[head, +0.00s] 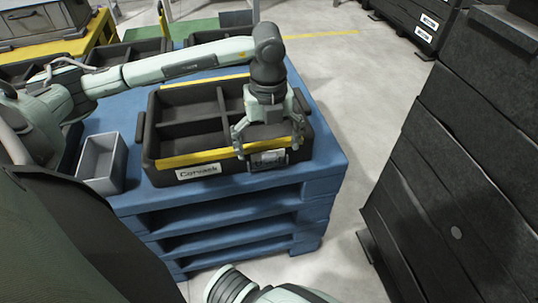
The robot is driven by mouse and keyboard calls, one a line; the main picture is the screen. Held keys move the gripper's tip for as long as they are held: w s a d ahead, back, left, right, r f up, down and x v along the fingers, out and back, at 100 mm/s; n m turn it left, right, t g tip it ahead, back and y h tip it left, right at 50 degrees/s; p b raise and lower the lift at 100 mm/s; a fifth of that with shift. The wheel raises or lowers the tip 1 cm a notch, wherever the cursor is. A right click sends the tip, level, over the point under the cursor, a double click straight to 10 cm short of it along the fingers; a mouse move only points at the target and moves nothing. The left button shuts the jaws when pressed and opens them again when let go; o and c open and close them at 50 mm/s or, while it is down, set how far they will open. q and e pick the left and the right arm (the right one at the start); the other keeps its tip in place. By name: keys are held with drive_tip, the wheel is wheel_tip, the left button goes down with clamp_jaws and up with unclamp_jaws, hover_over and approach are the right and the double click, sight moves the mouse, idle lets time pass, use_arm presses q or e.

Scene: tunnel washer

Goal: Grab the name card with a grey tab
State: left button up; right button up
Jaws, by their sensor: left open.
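My left gripper (268,148) is open over the front wall of a black divided crate (222,157), pointing down, with its fingers spread apart. A small pale card (268,157) with grey at its edge shows between and behind the fingers at the right end of the crate's front; the gripper partly covers it. I cannot tell whether the fingers touch it. A white label with dark lettering (198,171) is on the left part of the same front wall. My right gripper is not in view; only a piece of my right arm shows at the bottom edge.
The crate stands on a stack of blue pallets (235,208). A small grey open box (102,161) stands to its left. More black crates (134,52) are behind. Large black containers (460,150) rise at the right, with free grey floor (345,110) between.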

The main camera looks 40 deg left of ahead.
use_arm(q)
wheel_tip(320, 180, down, 2)
drive_tip(key=shift+f, duration=0.2)
drive_tip(key=c, duration=1)
drive_tip(key=shift+o, duration=0.2)
